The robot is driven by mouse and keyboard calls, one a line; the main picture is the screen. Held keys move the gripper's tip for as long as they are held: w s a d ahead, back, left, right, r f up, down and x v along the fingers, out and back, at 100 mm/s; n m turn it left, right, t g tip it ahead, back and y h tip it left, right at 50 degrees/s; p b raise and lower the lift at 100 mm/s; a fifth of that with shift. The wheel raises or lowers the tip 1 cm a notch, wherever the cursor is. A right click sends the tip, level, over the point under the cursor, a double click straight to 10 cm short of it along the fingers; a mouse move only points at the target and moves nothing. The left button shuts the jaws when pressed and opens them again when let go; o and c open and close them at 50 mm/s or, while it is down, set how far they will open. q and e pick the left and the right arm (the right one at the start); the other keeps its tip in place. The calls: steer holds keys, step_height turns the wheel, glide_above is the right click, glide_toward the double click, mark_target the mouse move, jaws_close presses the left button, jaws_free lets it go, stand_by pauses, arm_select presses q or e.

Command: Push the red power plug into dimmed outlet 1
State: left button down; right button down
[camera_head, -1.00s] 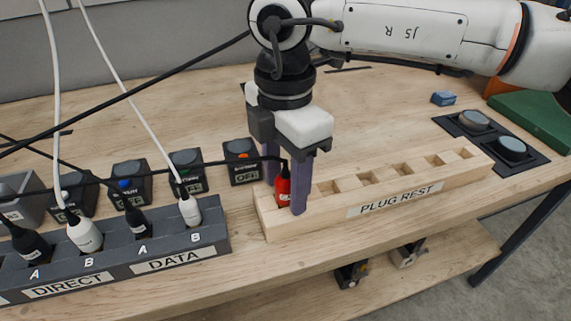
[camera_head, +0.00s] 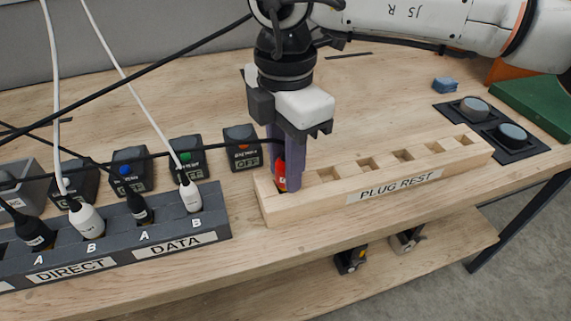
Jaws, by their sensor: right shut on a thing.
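The red power plug (camera_head: 281,173) stands upright in the leftmost slot of the wooden plug rest (camera_head: 366,209). A black cable runs left from its top. My right gripper (camera_head: 283,182) points down and is shut on the red plug, one finger on each side, the near finger covering part of it. The grey outlet strip (camera_head: 110,249) is at the lower left, with sections labelled DIRECT and DATA and black and white plugs in its A and B sockets. I see no outlet marked dimmed 1; the strip's left end is cut off. My left gripper is not in view.
Several switch boxes (camera_head: 243,148) with coloured buttons and OFF labels stand behind the strip. White and black cables cross the left side.

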steer(key=shift+r+p, duration=0.95)
steer(key=shift+r, duration=1.25)
